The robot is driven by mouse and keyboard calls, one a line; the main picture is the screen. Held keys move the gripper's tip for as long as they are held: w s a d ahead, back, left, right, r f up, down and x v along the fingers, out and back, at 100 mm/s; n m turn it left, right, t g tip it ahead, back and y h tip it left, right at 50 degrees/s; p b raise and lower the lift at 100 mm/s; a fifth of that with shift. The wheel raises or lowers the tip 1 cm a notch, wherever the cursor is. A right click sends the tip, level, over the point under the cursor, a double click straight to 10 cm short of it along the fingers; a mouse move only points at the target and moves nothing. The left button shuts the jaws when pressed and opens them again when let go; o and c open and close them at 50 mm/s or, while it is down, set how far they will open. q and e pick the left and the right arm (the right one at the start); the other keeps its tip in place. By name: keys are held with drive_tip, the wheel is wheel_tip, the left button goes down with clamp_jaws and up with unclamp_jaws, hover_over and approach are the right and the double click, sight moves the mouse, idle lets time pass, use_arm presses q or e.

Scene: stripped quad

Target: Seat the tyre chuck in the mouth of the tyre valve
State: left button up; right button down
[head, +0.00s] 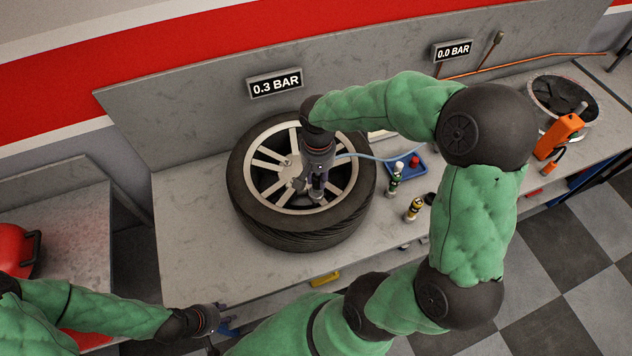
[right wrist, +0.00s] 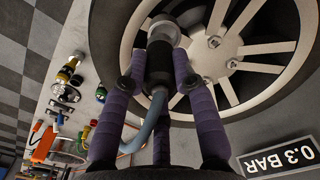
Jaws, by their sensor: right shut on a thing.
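The tyre (head: 243,205) lies flat on the bench with its silver spoked rim (head: 262,160) facing up. My right gripper (head: 318,192) is over the rim. In the right wrist view its purple fingers (right wrist: 152,85) are shut on the tyre chuck (right wrist: 159,62), a dark and grey cylinder with a pale blue hose (right wrist: 150,125). The chuck's far end points at the rim and overlaps it in the picture. I cannot make out the tyre valve, nor whether the chuck touches it. My left gripper (head: 226,322) is low at the left, away from the tyre; its fingers are too small to read.
A "0.3 BAR" display (head: 275,84) hangs on the back panel behind the tyre. A blue tray (head: 404,165) and small bottles (head: 414,208) stand right of the tyre. An orange tool (head: 558,136) is further right. The bench left of the tyre (head: 190,200) is clear.

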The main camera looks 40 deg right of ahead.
sight(316, 183)
drive_tip(key=shift+w+a+f, duration=0.1)
drive_tip(key=shift+w+f, duration=0.2)
drive_tip(key=shift+f, duration=1.65)
drive_tip(key=shift+f+b, duration=0.1)
drive_tip(key=shift+b, duration=0.2)
drive_tip(key=c, duration=1)
unclamp_jaws()
